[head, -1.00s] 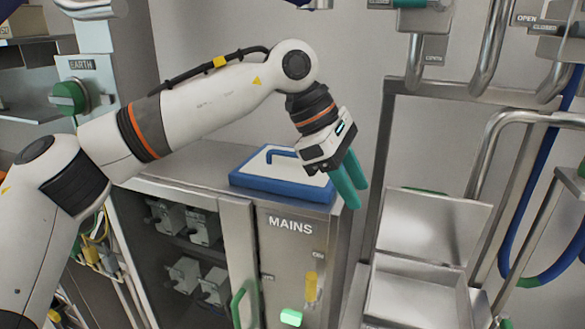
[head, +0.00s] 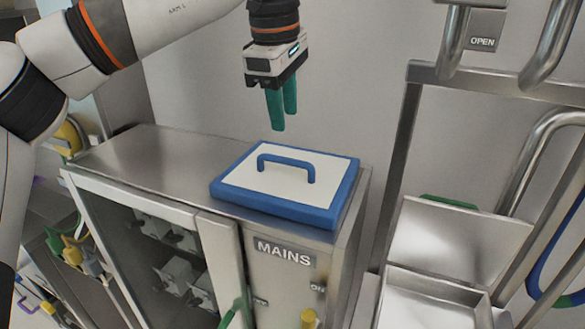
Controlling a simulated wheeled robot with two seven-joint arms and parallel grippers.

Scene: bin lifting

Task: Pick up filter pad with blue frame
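The filter pad with blue frame (head: 235,183) lies flat on top of the steel MAINS cabinet. It has a white face and a blue arched handle (head: 286,161) standing up from it. My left gripper (head: 282,118) hangs above and behind the handle, its green fingers pointing down. The fingers are apart from the pad and hold nothing. They look slightly parted, with a narrow gap between them. My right gripper is not in view.
The MAINS cabinet (head: 150,160) has a clear steel top left of the pad. Its front has a glazed door and a green handle (head: 236,308). To the right stand a metal frame (head: 395,170), steel trays (head: 440,245) and bent pipes (head: 545,150).

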